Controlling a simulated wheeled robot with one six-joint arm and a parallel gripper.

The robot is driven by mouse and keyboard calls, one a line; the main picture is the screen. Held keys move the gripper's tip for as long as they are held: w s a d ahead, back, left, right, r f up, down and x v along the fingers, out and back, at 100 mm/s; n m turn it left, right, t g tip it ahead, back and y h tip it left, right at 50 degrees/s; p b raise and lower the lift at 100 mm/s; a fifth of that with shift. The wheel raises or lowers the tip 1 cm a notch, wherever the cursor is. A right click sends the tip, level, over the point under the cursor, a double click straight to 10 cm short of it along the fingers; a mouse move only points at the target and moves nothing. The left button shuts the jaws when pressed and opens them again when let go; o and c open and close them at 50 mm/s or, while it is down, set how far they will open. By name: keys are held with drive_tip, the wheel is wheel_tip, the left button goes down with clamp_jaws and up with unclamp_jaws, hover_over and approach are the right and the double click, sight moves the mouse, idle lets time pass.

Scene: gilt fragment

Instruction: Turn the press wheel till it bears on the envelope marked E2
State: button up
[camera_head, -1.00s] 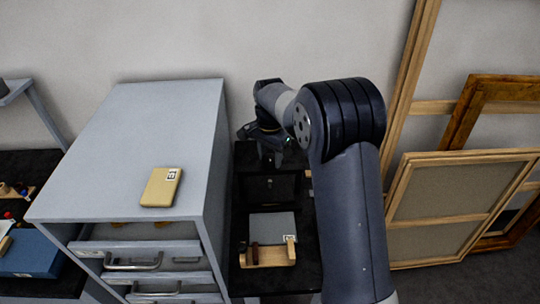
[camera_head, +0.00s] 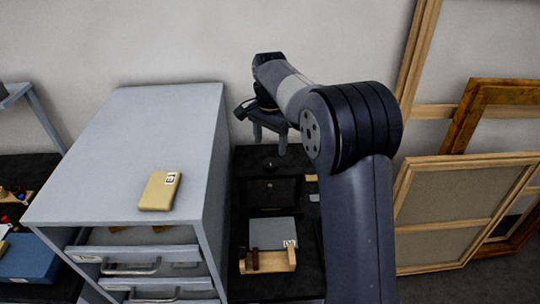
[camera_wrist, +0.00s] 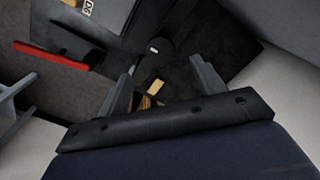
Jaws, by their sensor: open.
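My gripper (camera_head: 269,145) is open and empty, above the back of a black press (camera_head: 272,190) in the head view. In the wrist view its two fingers (camera_wrist: 160,75) stand apart with dark parts beyond them. A small dark round piece, perhaps the press wheel (camera_head: 270,163), shows just below the fingers, apart from them. A grey plate (camera_head: 272,232) lies in front of the press, with a small label at its corner too small to read. A tan envelope (camera_head: 159,191) lies on the cabinet; its label seems to read E1. I cannot make out an E2 mark.
A grey drawer cabinet (camera_head: 130,130) stands close left of the press. A wooden holder (camera_head: 267,262) sits at the front of the black bench. Framed canvases (camera_head: 455,205) lean on the wall at right. A blue box (camera_head: 30,258) is at far left.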

sight(270, 162)
wheel_tip(270, 162, up, 4)
drive_tip(key=shift+f, duration=0.2)
wheel_tip(270, 162, down, 11)
drive_tip(key=shift+p, duration=0.7)
drive_tip(key=shift+r+n, duration=0.1)
drive_tip(key=shift+n, duration=0.2)
